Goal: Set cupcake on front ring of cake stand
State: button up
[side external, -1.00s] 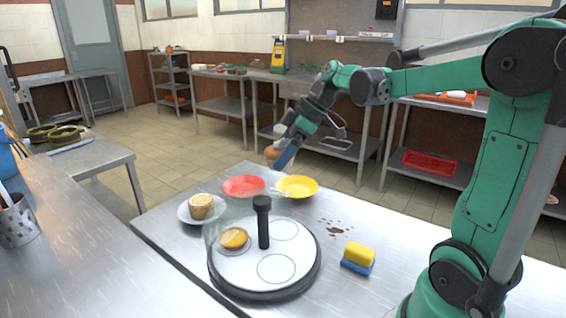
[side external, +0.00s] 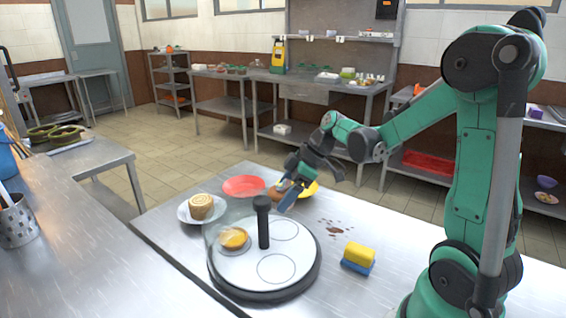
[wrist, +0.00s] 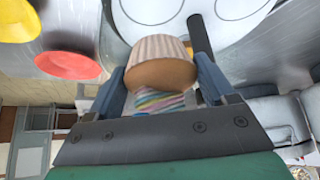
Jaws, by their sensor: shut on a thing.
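The cupcake (wrist: 155,62) is between the two blue fingers of my gripper (wrist: 160,75) in the wrist view, with a pale pleated wrapper and rainbow-striped frosting. In the side view the cupcake (side external: 274,193) is a partly hidden brown shape beside my gripper (side external: 284,197), which is shut on it, above the table behind the cake stand. The cake stand (side external: 262,252) is a white disc with a dark rim and a black centre post (side external: 263,222). Its front ring (side external: 278,268) and back right ring (side external: 285,229) are empty. The left ring holds an orange-topped pastry (side external: 234,238).
A clear curved cover (side external: 212,226) stands around the stand's left side. A red plate (side external: 243,185), a yellow plate (side external: 309,189) and a white plate (side external: 186,213) with a rolled cake (side external: 201,206) are behind. A yellow-blue sponge (side external: 358,256) and brown stains (side external: 335,228) lie right.

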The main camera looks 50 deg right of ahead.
aim_at(286, 230)
jog(key=shift+f, duration=2.85)
jog(key=shift+f, duration=0.4)
jog(key=o, duration=1.1)
jog(key=shift+c, duration=0.2)
jog(key=shift+r, duration=0.15)
jog(key=shift+v, duration=2.35)
